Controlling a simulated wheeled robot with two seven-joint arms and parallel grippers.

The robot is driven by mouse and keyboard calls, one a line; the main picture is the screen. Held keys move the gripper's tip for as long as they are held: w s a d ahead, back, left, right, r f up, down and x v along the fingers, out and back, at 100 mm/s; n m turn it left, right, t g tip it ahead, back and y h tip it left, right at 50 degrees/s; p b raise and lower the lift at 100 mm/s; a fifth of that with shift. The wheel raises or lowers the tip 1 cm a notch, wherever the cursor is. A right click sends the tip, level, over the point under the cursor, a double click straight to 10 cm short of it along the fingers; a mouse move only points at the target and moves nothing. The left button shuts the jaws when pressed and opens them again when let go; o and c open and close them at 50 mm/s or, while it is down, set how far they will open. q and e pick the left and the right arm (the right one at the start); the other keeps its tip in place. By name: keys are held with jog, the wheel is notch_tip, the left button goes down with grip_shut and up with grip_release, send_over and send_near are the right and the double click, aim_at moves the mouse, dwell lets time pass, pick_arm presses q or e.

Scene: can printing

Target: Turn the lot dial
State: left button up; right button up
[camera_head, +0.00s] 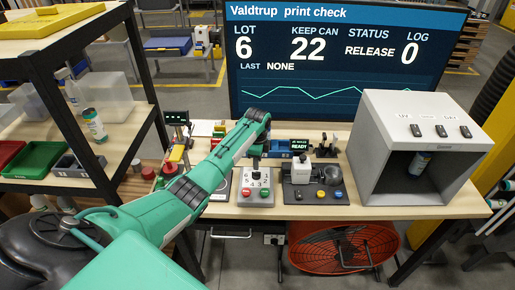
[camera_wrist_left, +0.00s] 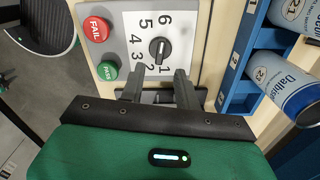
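The lot dial is a black knob (camera_wrist_left: 160,49) on a light grey panel (camera_head: 265,194) with the numbers 1 to 6 around it. Its grip bar stands upright in the left wrist view, between the 6 and the 1; I cannot tell which end is the pointer. My left gripper (camera_wrist_left: 158,84) is open, its two fingers apart and close to the dial's lower edge in that view, with nothing held. In the head view it points down over the panel and partly hides the dial. My right gripper is not in view. The screen (camera_head: 345,65) reads LOT 6, KEEP CAN 22.
On the panel are a red FAIL button (camera_wrist_left: 96,29) and a green button (camera_wrist_left: 107,71). A blue rack (camera_wrist_left: 238,85) with cans (camera_wrist_left: 285,82) stands beside it. A black station (camera_head: 315,196) and a grey booth (camera_head: 372,145) are to the right.

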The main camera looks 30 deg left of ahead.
aim_at(257, 172)
pick_arm(q)
notch_tip(257, 172, up, 8)
jog(key=b, duration=0.2)
jog(key=shift+r, duration=0.15)
dwell(0.4)
